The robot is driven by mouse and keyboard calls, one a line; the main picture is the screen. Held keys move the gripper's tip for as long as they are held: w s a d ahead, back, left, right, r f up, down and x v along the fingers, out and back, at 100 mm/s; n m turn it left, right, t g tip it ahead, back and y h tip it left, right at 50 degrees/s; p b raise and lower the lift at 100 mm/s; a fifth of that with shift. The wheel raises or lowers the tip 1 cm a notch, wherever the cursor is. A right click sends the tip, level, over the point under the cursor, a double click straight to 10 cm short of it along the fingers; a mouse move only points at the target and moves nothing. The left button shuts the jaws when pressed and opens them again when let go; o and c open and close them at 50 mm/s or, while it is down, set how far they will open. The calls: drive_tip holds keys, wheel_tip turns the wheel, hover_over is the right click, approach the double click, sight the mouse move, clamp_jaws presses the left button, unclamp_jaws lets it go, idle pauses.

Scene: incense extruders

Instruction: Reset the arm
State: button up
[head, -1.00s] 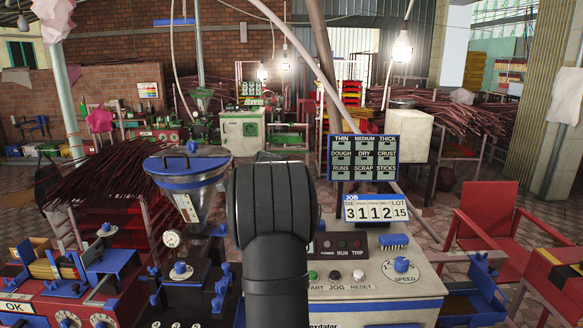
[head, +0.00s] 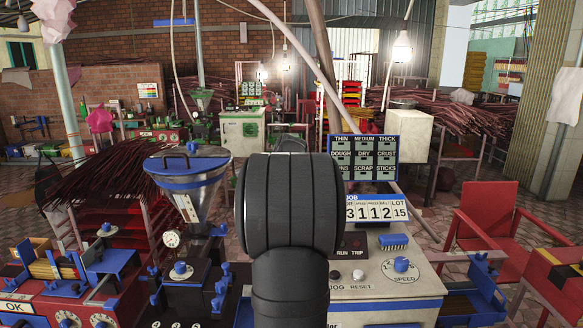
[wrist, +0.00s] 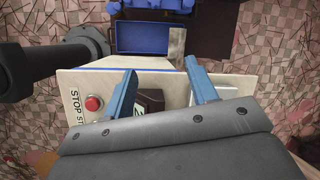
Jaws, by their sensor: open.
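My gripper (wrist: 161,68) shows in the wrist view with its two blue fingers spread apart and nothing between them. Below and past the fingers lies the cream control box (wrist: 75,85), with a red stop button (wrist: 93,103) to the left of the fingers. A small dark part with a pale mark (wrist: 151,103) shows between the fingers. In the head view my dark arm fills the middle and hides the gripper. It covers part of the control panel (head: 385,285) and part of the job sign (head: 385,208).
A steel hopper with a blue lid (head: 190,185) stands left of my arm. A red bench with blue fixtures (head: 110,310) is at lower left. A blue tray (head: 480,297) and a red chair (head: 488,220) are at right. Incense bundles (head: 100,178) lie on racks behind.

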drive_tip(key=g, duration=0.2)
approach(220, 283)
drive_tip(key=shift+m, duration=0.3)
drive_tip(key=x, duration=0.8)
drive_tip(key=shift+s+f, duration=0.2)
drive_tip(key=shift+f, duration=0.2)
drive_tip(key=n+g, duration=0.1)
drive_tip(key=n, duration=0.4)
drive_tip(key=shift+w+h, duration=0.2)
drive_tip(key=shift+h, duration=0.2)
drive_tip(key=n, duration=0.2)
drive_tip(key=n+g+h, duration=0.1)
drive_tip(key=n, duration=0.2)
drive_tip(key=shift+a+g+h, duration=0.2)
drive_tip(key=shift+g+h, duration=0.1)
drive_tip(key=n+h, duration=0.1)
drive_tip(key=n, duration=0.4)
drive_tip(key=shift+w+a+h, duration=0.1)
drive_tip(key=shift+h, duration=0.3)
drive_tip(key=n+h, duration=0.2)
drive_tip(key=n, duration=0.3)
drive_tip(key=shift+a, duration=0.1)
drive_tip(key=shift+o, duration=0.4)
